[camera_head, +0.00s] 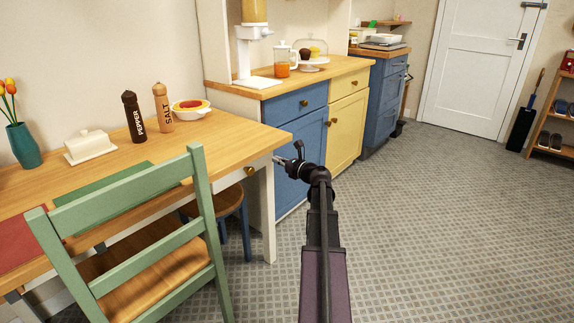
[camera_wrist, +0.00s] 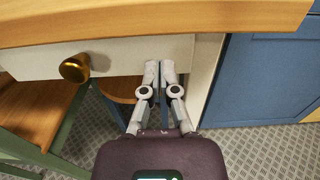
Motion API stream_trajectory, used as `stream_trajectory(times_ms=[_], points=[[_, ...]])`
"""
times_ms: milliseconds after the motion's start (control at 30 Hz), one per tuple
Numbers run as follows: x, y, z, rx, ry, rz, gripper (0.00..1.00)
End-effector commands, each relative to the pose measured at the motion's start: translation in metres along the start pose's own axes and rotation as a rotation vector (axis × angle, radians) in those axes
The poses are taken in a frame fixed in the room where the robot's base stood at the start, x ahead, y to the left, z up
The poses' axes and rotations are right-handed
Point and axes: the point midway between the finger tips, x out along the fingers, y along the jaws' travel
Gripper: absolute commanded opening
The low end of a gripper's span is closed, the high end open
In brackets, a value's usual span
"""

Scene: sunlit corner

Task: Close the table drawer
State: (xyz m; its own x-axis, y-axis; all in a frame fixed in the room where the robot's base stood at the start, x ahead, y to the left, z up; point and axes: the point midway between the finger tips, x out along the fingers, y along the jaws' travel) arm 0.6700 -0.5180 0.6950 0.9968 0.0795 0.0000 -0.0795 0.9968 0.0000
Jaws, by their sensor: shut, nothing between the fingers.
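The wooden table (camera_head: 225,141) has a white drawer front (camera_head: 232,178) under its right end, with a round brass knob (camera_head: 249,170). In the wrist view the drawer front (camera_wrist: 118,56) runs below the tabletop edge, and the knob (camera_wrist: 75,68) is left of my gripper. My gripper (camera_wrist: 160,68) is shut and empty. Its fingertips overlap the right part of the drawer front in that view; I cannot tell whether they touch it. In the head view my gripper (camera_head: 280,160) is by the table's right corner. How far the drawer stands out is unclear.
A green chair (camera_head: 150,255) stands before the table, and a stool (camera_head: 228,203) is under it. A blue cabinet (camera_head: 300,125) is close behind my gripper. Shakers, a butter dish and a bowl stand on the tabletop. The floor to the right is clear.

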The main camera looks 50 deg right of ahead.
Motion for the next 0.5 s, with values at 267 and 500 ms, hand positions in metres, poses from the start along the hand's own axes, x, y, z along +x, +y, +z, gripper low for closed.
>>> stream_trajectory(times_ms=[267, 500], points=[[0.035, -0.001, 0.0, 0.0, 0.0, 0.0, 0.0], [0.045, 0.0, 0.0, 0.0, 0.0, 0.0, 0.0]])
